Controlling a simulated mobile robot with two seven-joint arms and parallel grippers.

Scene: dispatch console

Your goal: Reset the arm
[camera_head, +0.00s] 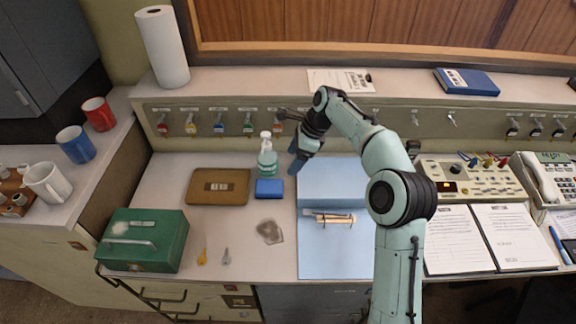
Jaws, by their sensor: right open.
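My right arm reaches in from the lower right and bends over the desk. My left arm and gripper are not in view. Part of the hook panel and the blue folder is hidden behind my right arm.
An open blue folder (325,258) lies under the arm. A brown tray (218,187), green cash box (142,240), loose keys (202,257) and a clear patch-like item (270,231) are left of it. A control console (468,178), phone (545,178) and papers (458,240) are right.

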